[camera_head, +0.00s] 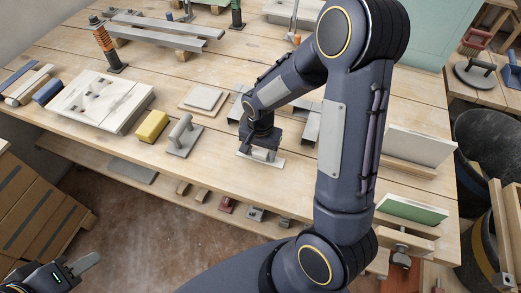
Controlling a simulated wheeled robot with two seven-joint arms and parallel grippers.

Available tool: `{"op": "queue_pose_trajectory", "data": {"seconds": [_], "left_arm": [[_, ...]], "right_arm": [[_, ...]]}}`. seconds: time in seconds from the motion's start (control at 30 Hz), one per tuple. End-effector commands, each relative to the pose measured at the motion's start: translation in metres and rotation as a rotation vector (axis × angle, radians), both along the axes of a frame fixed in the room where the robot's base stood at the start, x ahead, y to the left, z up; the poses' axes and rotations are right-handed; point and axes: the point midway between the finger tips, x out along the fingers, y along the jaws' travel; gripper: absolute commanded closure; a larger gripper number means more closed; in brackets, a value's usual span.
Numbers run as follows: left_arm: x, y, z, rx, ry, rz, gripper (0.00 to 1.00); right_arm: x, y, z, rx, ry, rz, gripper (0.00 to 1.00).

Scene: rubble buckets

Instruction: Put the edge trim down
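My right arm crosses the middle of the head view, and its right gripper (262,150) points down at the front part of the wooden table. Below and around its fingertips is a flat, pale piece (273,162) with a dark part on top, at the table's front edge. I cannot tell whether this is the edge trim or whether the fingers grip it. Grey metal profiles (307,123) lie just behind, partly hidden by my arm. My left gripper (85,264) is low at the left, away from the table; its finger gap is unclear.
A handled float (184,135), a yellow sponge (152,126) and a pale board (97,101) lie left of my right gripper. A green-faced block (412,210) is at the right. A dark bucket (484,145) stands off the right edge. Small pieces lie on the lower shelf.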

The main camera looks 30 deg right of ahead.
Motion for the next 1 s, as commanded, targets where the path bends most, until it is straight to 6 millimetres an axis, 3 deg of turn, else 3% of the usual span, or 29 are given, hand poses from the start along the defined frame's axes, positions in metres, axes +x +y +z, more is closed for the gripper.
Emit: {"op": "queue_pose_trajectory", "data": {"seconds": [0.43,0.8,1.0], "left_arm": [[0.000,0.000,0.004,0.000,0.000,0.000,0.64],[0.000,0.000,0.006,0.000,0.000,0.000,0.64],[0.000,0.000,0.007,0.000,0.000,0.000,0.64]], "right_arm": [[0.001,0.000,0.010,0.000,-0.003,0.000,0.35],[0.001,0.000,0.087,0.000,-0.006,0.000,0.35],[0.001,0.000,0.115,0.000,-0.004,0.000,0.35]]}}
